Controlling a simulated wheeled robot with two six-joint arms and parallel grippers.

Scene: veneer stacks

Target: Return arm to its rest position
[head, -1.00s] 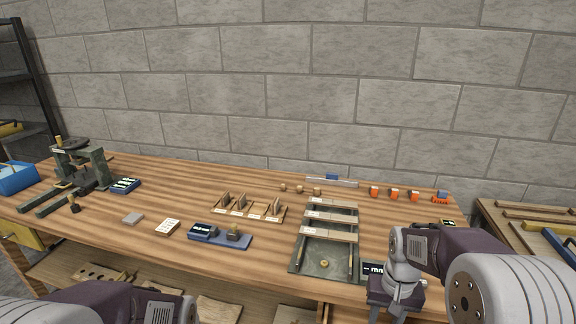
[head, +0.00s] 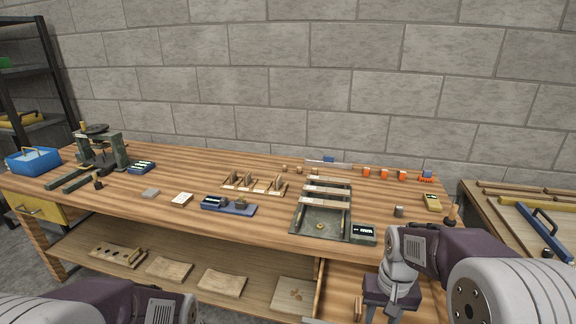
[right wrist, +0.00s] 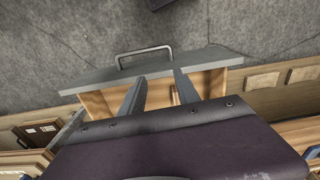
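My right arm comes in from the lower right of the head view, bent downward in front of the bench (head: 150,225). Its fingertips are not clear there. In the right wrist view my right gripper (right wrist: 159,80) has its two fingers apart with nothing between them. Below it is an open wooden drawer (right wrist: 210,84) with a grey front and a metal handle (right wrist: 145,54). I cannot tell whether the fingers touch the drawer. Only a link of my left arm shows at the lower left of the head view; my left gripper is outside the picture.
On the bench are a grey tray with veneer strips (head: 320,222), a slotted wooden rack (head: 255,190), a blue gauge (head: 228,205) and a press (head: 97,150). A blue bin (head: 33,162) stands at the left end. A second table (head: 500,222) is at the right.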

